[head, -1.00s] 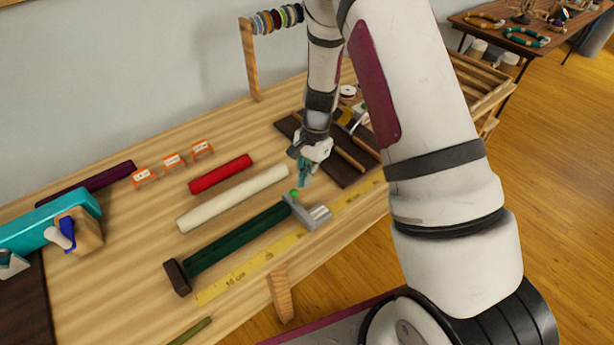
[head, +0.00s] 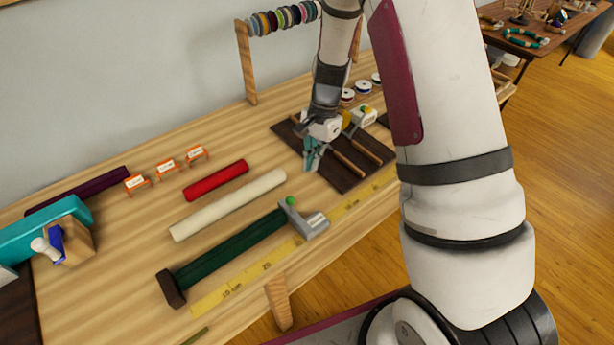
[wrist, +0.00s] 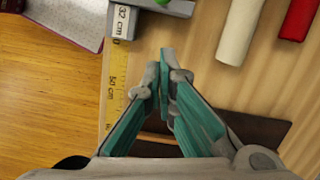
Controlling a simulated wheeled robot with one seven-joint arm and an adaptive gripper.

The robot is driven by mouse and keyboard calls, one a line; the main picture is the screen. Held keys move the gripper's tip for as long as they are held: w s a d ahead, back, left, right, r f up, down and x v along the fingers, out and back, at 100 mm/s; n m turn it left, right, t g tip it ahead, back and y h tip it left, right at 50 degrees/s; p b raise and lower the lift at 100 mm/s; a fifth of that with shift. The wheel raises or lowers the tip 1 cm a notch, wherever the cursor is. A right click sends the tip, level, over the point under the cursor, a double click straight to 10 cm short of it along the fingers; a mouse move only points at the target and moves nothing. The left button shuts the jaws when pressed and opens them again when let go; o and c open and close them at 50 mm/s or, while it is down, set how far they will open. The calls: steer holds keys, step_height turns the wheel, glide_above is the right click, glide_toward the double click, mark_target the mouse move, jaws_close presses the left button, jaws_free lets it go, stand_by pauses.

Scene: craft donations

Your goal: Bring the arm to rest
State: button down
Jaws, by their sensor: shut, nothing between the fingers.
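My gripper (head: 311,158) hangs above the wooden table, over the left edge of a dark brown mat (head: 352,178). Its teal fingers are closed and hold nothing. In the wrist view the gripper (wrist: 164,62) points down toward the tabletop, its fingertips together. My arm covers part of the right side of the head view.
A cream roll (head: 228,205) and a red roll (head: 216,180) lie left of the gripper. A yellow measuring strip (head: 260,268) runs along the front edge. Small orange stands (head: 166,167) line the back. A spool rack (head: 248,70) rises at the rear. Tools lie on the mat.

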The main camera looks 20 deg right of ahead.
steer(key=s+a+r+n+t, duration=0.1)
steer(key=s+r+n, duration=0.25)
steer(key=r, duration=0.75)
steer(key=s+r+n+t, duration=0.2)
steer(key=s+r, duration=0.2)
steer(key=r, duration=0.6)
steer(key=s+r+n+t+h, duration=0.2)
steer(key=s+r+n, duration=0.4)
steer(key=s, duration=0.9)
steer(key=shift+a+r+n+t+b, duration=0.35)
steer(key=shift+a+r+t, duration=0.1)
steer(key=shift+r+t, duration=0.45)
